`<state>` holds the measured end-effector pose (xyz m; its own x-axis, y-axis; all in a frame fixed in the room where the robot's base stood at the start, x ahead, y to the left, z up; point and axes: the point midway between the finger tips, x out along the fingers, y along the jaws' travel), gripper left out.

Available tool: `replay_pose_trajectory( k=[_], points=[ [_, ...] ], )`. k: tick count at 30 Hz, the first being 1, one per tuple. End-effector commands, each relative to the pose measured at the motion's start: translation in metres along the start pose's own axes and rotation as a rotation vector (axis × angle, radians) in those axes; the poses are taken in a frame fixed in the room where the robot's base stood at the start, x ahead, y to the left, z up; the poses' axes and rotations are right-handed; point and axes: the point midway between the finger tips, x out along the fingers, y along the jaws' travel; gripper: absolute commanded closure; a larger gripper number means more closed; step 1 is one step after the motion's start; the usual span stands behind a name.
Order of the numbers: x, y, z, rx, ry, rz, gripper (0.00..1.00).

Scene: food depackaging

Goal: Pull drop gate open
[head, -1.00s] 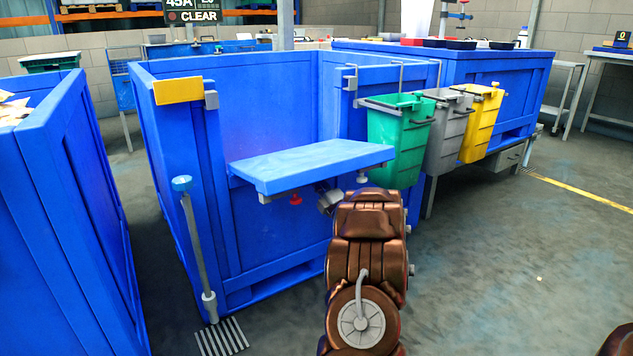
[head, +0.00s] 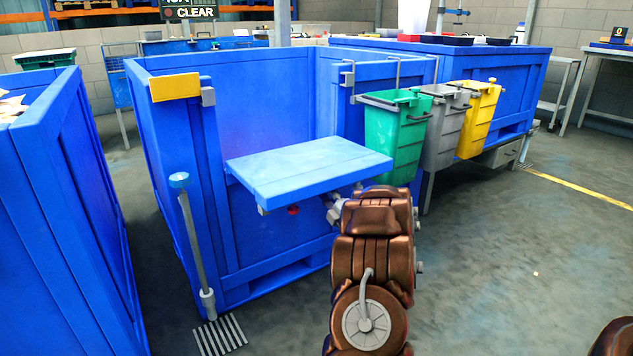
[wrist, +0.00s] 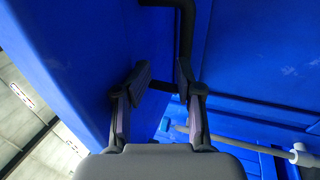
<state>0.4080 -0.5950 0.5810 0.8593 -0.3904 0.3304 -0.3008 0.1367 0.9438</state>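The drop gate (head: 308,168) is a blue panel in the front of the blue crate (head: 225,275). It stands out toward me, tilted down at its front edge, leaving an opening in the crate wall. In the wrist view the gate's blue surface (wrist: 75,55) lies close to my gripper (wrist: 163,75). The fingers are apart, with part of a dark bent handle (wrist: 187,30) showing between and beyond them. Contact with the handle cannot be made out. In the head view my arm reaches under the gate's right side and hides my gripper.
Green (head: 394,140), grey (head: 440,130) and yellow (head: 480,120) bins hang to the right of the gate. Another blue crate (head: 70,190) stands at the left. A grey post (head: 194,240) stands before the crate's left corner.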

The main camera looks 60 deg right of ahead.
Motion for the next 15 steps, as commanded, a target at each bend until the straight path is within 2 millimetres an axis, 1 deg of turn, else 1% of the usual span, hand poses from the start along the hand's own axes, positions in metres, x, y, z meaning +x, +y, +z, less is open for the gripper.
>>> replay_pose_trajectory(
  k=[1,6,10,15],
  points=[
    [-0.011,0.002,0.002,-0.001,-0.004,0.002,0.59],
    [-0.038,0.002,0.002,-0.003,-0.003,0.003,0.59],
    [-0.051,0.0,0.001,0.0,-0.002,0.0,0.59],
    [-0.059,0.0,0.001,0.0,-0.003,0.0,0.59]
  ],
)
